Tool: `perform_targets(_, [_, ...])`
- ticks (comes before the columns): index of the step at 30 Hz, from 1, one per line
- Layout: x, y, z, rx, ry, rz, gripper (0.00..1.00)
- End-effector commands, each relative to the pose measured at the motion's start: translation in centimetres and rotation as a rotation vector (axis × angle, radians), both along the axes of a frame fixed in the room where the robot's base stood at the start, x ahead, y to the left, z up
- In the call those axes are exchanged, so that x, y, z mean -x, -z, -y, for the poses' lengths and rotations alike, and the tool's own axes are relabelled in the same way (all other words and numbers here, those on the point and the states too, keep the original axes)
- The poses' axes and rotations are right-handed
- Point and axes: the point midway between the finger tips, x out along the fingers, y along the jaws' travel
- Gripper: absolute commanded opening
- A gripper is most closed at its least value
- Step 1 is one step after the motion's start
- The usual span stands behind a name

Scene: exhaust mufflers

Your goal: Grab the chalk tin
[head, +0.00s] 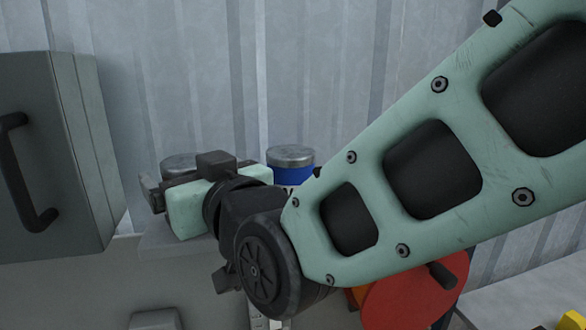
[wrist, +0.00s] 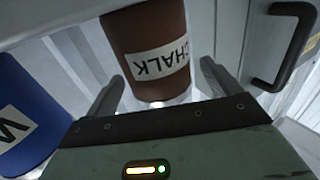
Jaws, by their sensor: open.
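The chalk tin (wrist: 145,35) is a brown cylinder with a white label reading CHALK, upside down in the wrist view. In the head view only a grey metal lid (head: 180,160), apparently its own, shows behind my gripper; the body is hidden. My gripper (wrist: 162,74) is open, with one finger on each side of the tin's near end in the wrist view. I cannot tell whether the fingers touch it. In the head view my gripper (head: 152,192) is at the shelf, seen from behind and partly covered by its own wrist.
A blue tin (head: 298,171) with a grey lid stands right of my gripper; it shows at left in the wrist view (wrist: 28,120). A grey cabinet (head: 50,150) with a black handle is at left. The shelf (head: 170,243) is below. A red round thing (head: 400,305) is lower right.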

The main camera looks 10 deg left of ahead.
Motion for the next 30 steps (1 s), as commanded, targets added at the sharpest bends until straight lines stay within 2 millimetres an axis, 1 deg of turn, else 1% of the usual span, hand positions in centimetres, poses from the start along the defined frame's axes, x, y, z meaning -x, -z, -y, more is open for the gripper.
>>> perform_targets(3, [-0.5, -0.1, -0.8, 0.001, -0.001, 0.0, 0.89])
perform_targets(11, [-0.7, 0.1, -1.0, 0.0, -0.001, 0.0, 0.89])
perform_targets(14, [-0.7, 0.1, -1.0, 0.0, -0.001, 0.0, 0.64])
perform_targets(15, [-0.7, 0.1, -1.0, 0.0, -0.001, 0.0, 0.53])
perform_targets(17, [-0.7, 0.1, -1.0, 0.0, 0.0, 0.0, 0.36])
perform_targets(18, [-0.7, 0.1, -1.0, 0.0, 0.0, 0.0, 0.32])
perform_targets(26, [-0.7, -0.3, -1.0, -0.003, 0.0, 0.002, 0.32])
perform_targets(29, [-0.7, -1.2, -1.0, -0.006, 0.001, 0.002, 0.32])
perform_targets(30, [-0.7, -1.8, -0.9, -0.008, 0.001, 0.002, 0.32])
